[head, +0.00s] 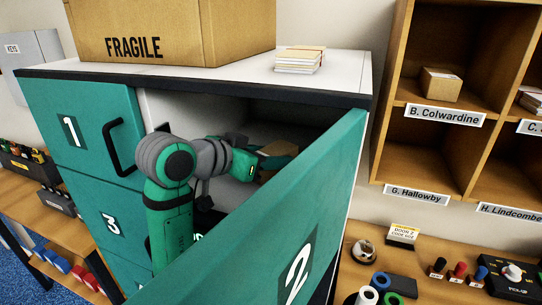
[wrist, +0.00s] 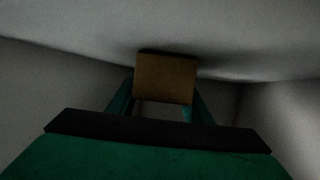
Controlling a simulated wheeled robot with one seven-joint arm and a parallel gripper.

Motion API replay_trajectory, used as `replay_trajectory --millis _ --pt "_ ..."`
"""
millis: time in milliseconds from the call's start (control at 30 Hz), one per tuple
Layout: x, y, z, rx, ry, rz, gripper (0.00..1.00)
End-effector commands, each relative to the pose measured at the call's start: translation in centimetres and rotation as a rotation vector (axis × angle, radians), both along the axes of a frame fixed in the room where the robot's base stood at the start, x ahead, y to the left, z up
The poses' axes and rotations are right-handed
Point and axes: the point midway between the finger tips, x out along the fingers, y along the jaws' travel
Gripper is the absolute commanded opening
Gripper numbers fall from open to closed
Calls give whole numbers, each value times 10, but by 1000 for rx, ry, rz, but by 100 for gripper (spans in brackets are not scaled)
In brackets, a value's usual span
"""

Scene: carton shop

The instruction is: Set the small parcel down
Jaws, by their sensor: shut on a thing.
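The small parcel, a brown box (wrist: 167,78), is between the two fingers of my gripper (wrist: 163,108) in the wrist view. In the head view the parcel (head: 279,149) shows only in part, inside the compartment behind the open teal door 2 (head: 290,220). My gripper (head: 266,160) is shut on it there. The compartment's inner walls (wrist: 50,85) are pale and dim in the wrist view. A dark shadow lies along the parcel's far edge. I cannot tell whether the parcel touches the compartment's floor.
Door 2 stands open in front of my arm. Doors 1 (head: 75,130) and 3 (head: 110,222) are shut. A large FRAGILE carton (head: 170,30) and a paper stack (head: 299,60) sit on the cabinet top. Pigeonholes at right hold another small box (head: 441,85).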

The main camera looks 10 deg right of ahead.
Motion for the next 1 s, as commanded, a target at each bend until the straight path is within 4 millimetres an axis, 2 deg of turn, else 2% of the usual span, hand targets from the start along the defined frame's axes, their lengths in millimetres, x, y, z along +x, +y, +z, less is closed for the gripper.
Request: replay_trajectory --millis 333,367,400,433,800,1000 --pt "0 2 -3 0 -2 3 17" --pt "0 2 -2 0 -2 2 52" --pt "0 1 -2 0 -2 1 62" --pt "0 0 -2 0 -2 1 64" --pt "0 0 2 0 -2 -1 64" --pt "-14 24 13 1 -5 3 64"
